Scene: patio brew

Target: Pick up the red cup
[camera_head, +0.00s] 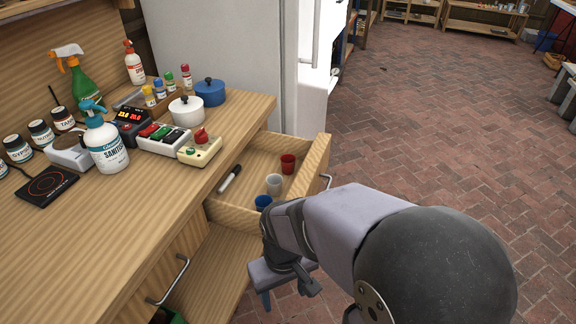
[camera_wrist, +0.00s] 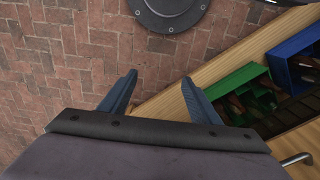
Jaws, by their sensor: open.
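The red cup (camera_head: 288,164) stands in the open drawer (camera_head: 240,216), near the drawer's far right side. A white cup (camera_head: 274,184) and a blue cup (camera_head: 263,202) stand nearer in the same drawer. My gripper (camera_wrist: 157,95) is open and empty in the wrist view, its two blue fingers spread apart over brick floor and a wooden edge. The red cup is not in the wrist view.
The wooden counter (camera_head: 160,205) holds a spray bottle, a pump bottle (camera_head: 105,145), pots and small devices. Brick floor (camera_head: 440,110) is open to the right.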

